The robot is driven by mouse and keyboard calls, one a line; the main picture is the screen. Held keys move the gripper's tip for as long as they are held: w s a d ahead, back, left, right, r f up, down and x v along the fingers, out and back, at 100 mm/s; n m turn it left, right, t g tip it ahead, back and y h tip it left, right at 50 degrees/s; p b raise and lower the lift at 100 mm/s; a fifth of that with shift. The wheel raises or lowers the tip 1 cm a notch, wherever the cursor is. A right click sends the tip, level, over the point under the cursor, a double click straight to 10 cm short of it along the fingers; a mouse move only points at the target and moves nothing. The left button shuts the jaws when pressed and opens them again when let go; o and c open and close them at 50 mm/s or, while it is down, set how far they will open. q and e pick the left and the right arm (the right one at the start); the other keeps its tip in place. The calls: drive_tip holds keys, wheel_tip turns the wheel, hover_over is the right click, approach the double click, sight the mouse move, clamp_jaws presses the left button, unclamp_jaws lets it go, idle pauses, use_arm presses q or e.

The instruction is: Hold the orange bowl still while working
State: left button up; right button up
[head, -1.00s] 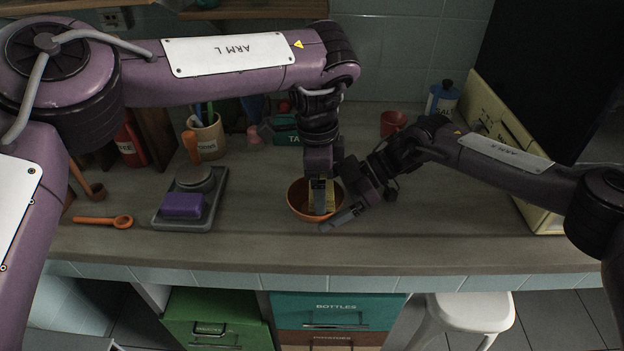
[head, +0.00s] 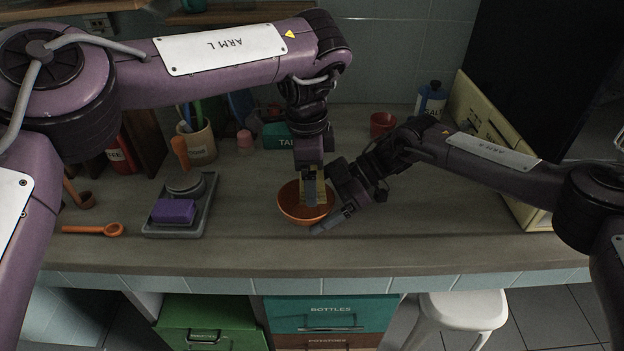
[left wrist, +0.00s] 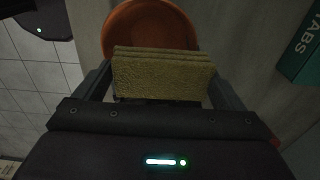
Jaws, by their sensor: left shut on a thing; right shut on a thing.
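The orange bowl (head: 290,213) stands upright on the counter in the middle of the head view. Its far part also shows in the left wrist view (left wrist: 150,25). My left gripper (head: 312,188) points down over the bowl, shut on a yellowish sponge (left wrist: 162,75) that is held across its fingers. The sponge's lower edge reaches into the bowl; whether it touches the inside cannot be told. My right gripper (head: 335,216) is at the bowl's right front side, shut on the rim. The gripper hides that part of the rim.
A grey tray (head: 163,229) with a purple sponge stands left of the bowl, and an orange spoon (head: 95,229) lies beyond it. A red cup (head: 382,124), a green box (head: 277,136) and a utensil pot (head: 200,145) stand behind. The counter front is clear.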

use_arm(q)
wheel_tip(320, 180, up, 6)
drive_tip(key=shift+s+d+r, duration=0.1)
use_arm(e)
drive_tip(key=shift+d+f, duration=0.1)
use_arm(q)
drive_tip(key=shift+r, duration=0.8)
use_arm(e)
drive_tip(key=shift+w, duration=0.1)
drive_tip(key=shift+c, duration=1.2)
use_arm(q)
drive_tip(key=shift+r, duration=0.45)
use_arm(e)
drive_tip(key=c, duration=1)
use_arm(q)
drive_tip(key=shift+a, duration=0.3)
use_arm(e)
clamp_jaws()
use_arm(q)
drive_tip(key=a, duration=0.4)
drive_tip(key=shift+a, duration=0.2)
use_arm(e)
drive_tip(key=shift+o, duration=0.3)
unclamp_jaws()
